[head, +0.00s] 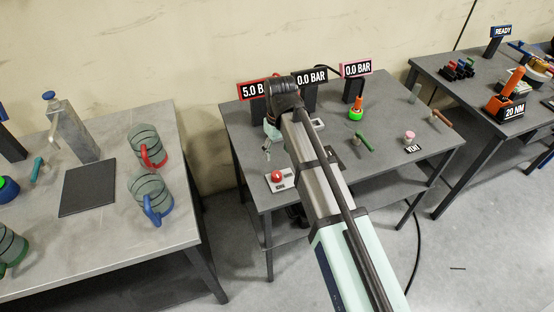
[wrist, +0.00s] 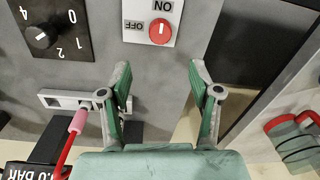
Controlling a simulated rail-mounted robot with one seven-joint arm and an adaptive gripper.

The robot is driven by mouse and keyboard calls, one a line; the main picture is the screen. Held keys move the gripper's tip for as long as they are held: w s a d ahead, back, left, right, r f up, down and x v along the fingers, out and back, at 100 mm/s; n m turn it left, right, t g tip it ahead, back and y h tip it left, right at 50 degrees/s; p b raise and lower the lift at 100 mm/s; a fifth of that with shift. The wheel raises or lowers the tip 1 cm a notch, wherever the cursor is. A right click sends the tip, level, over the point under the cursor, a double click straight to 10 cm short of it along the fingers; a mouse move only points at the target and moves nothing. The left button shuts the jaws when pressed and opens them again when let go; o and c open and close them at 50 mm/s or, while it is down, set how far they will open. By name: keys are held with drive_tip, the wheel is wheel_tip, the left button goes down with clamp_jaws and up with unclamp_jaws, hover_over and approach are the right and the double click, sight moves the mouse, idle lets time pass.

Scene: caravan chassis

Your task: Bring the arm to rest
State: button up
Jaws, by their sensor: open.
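My arm reaches across the middle table (head: 235,125) in the head view, its wrist bent down over the table's left part. My gripper (wrist: 160,82) is open in the wrist view, with its two green fingers spread and nothing between them. The red knob also shows in the head view (head: 277,176).
Pressure displays (head: 357,69) stand along the table's back. The left table (head: 110,240) holds jugs (head: 147,148). A gap separates the tables.

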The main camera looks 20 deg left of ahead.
drive_tip(key=shift+r, duration=0.7)
